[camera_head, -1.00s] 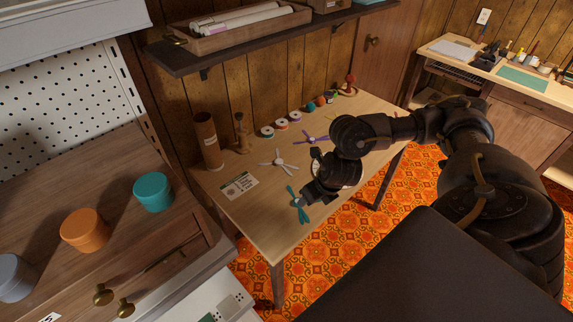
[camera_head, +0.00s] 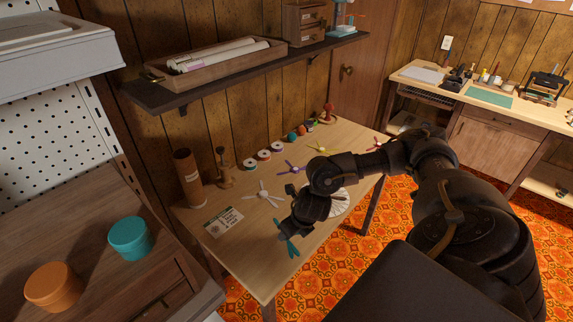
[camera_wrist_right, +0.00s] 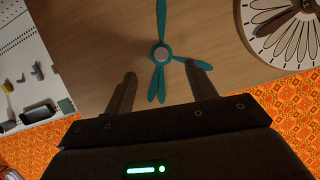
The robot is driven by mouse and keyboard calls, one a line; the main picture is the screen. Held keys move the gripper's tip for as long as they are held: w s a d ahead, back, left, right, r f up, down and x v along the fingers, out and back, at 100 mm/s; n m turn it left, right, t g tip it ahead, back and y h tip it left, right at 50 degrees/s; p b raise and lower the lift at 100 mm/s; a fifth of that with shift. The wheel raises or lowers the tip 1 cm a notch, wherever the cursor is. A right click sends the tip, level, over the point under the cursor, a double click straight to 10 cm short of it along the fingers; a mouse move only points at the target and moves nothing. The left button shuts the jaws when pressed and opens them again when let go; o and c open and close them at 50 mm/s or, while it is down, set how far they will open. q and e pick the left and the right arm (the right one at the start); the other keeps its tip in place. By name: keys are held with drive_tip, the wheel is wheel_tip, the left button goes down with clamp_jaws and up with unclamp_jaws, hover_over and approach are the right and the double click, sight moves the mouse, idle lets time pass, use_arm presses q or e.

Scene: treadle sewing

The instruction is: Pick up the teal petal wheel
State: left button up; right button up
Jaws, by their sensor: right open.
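The teal petal wheel (camera_head: 291,248) lies on the wooden table near its front edge, partly hidden by my right gripper in the head view. In the right wrist view the wheel (camera_wrist_right: 161,55) shows its grey hub, with thin teal petals pointing up, down and to the right. My right gripper (camera_wrist_right: 160,76) is open, its two fingers on either side of the wheel's lower petals, with the hub just beyond the fingertips. I cannot tell the height of the fingers over the table. In the head view the right gripper (camera_head: 285,228) is seen from behind. My left gripper is not in view.
A white wheel (camera_head: 263,194), a purple wheel (camera_head: 291,168) and a printed card (camera_head: 223,221) lie nearby. A white fluted disc (camera_wrist_right: 285,30) is right of the teal wheel. A shelf (camera_head: 190,90) overhangs the table's back. A teal jar (camera_head: 130,240) stands at left.

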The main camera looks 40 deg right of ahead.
drive_tip(key=x, duration=0.4)
drive_tip(key=shift+w+d+f, duration=0.2)
drive_tip(key=shift+w, duration=0.05)
drive_tip(key=shift+c, duration=0.2)
drive_tip(key=c, duration=1)
